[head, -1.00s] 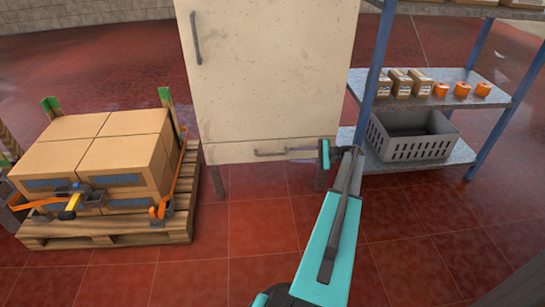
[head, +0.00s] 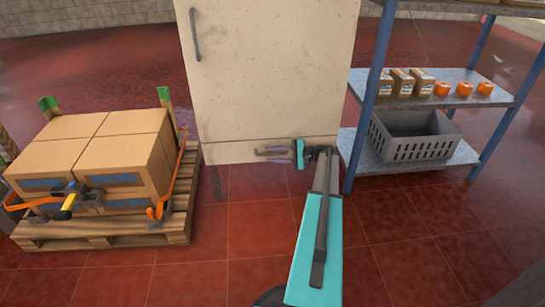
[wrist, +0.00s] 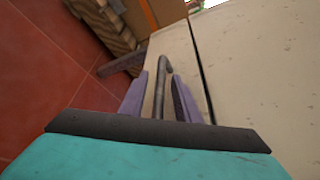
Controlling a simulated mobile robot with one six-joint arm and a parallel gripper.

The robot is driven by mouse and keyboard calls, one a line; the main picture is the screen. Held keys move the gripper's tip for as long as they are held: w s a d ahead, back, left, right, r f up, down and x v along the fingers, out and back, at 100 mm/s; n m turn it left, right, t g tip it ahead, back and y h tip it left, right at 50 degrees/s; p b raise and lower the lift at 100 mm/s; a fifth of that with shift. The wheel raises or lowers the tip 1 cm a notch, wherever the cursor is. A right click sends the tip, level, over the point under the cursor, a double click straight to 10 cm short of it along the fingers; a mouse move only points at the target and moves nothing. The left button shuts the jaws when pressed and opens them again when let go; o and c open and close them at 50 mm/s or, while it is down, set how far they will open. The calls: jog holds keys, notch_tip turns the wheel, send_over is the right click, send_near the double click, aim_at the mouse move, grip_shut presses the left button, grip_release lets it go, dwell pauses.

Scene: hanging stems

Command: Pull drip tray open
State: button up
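The drip tray (head: 228,154) is the low cream panel under the cabinet door, and it looks closed. Its dark bar handle (wrist: 159,90) shows in the wrist view between the two purple fingers of my gripper (wrist: 160,80). The fingers are apart, with a gap on each side of the bar, so my gripper is open around the handle. In the head view my gripper (head: 273,152) lies along the tray front from the right and covers most of the handle.
The cream cabinet (head: 265,75) has a door handle at its upper left. A pallet (head: 165,225) of strapped boxes stands at left. A blue-post shelf (head: 408,168) with a grey crate (head: 415,137) stands close at right. The red floor in front is clear.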

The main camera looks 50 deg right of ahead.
jog(key=shift+c, duration=0.2)
grip_shut()
jog(key=shift+a, duration=0.1)
